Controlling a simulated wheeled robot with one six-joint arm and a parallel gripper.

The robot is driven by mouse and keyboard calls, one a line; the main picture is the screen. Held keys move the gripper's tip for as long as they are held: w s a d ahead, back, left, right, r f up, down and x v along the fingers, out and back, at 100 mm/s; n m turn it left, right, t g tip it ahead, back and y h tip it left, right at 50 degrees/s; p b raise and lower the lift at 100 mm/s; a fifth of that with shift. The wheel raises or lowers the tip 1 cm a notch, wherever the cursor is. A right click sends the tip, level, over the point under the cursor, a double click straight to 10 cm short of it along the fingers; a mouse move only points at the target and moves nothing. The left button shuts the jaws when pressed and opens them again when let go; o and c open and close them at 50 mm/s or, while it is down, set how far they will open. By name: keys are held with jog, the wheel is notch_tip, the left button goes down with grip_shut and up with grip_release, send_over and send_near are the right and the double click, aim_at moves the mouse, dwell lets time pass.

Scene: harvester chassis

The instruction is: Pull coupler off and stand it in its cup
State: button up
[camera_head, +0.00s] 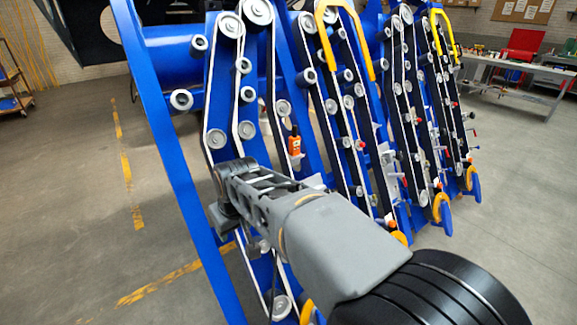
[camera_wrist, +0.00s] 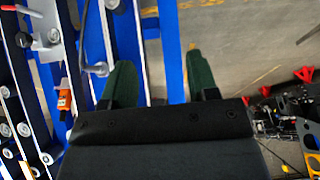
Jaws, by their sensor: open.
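My gripper (camera_wrist: 159,62) shows in the wrist view as two green fingers spread wide apart, with nothing between them but a view of the blue frame and floor. A small silver fitting (camera_wrist: 99,70) with a thin dark line lies just left of the left finger; I cannot tell whether it is the coupler. In the head view my arm reaches forward to the near end of the blue chassis (camera_head: 172,165), and its far end hides what is behind it. I cannot make out the cup in either view.
An orange handheld device (camera_head: 294,145) sits on the chassis; it also shows in the wrist view (camera_wrist: 64,98). Belts and rollers (camera_head: 246,130) cover the chassis. Yellow guards (camera_head: 331,40) arch at the back. A workbench (camera_head: 520,75) stands at the right.

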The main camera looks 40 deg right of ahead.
jog(key=w+d+f+b, duration=0.1)
jog(key=w+d+f, duration=0.1)
jog(key=w+d, duration=0.9)
jog(key=w+d+f+b, duration=0.15)
jog(key=w+d, duration=0.55)
jog(key=d, duration=0.8)
jog(key=shift+m+t, duration=0.3)
jog(key=shift+t, duration=0.1)
jog(key=x, duration=0.4)
jog(key=p+x, duration=0.1)
jog(key=x, duration=0.3)
jog(key=d+x, duration=0.1)
jog(key=x, duration=0.4)
jog(key=shift+x, duration=0.9)
jog(key=shift+r+h, duration=0.1)
jog(key=shift+h, duration=0.2)
grip_shut()
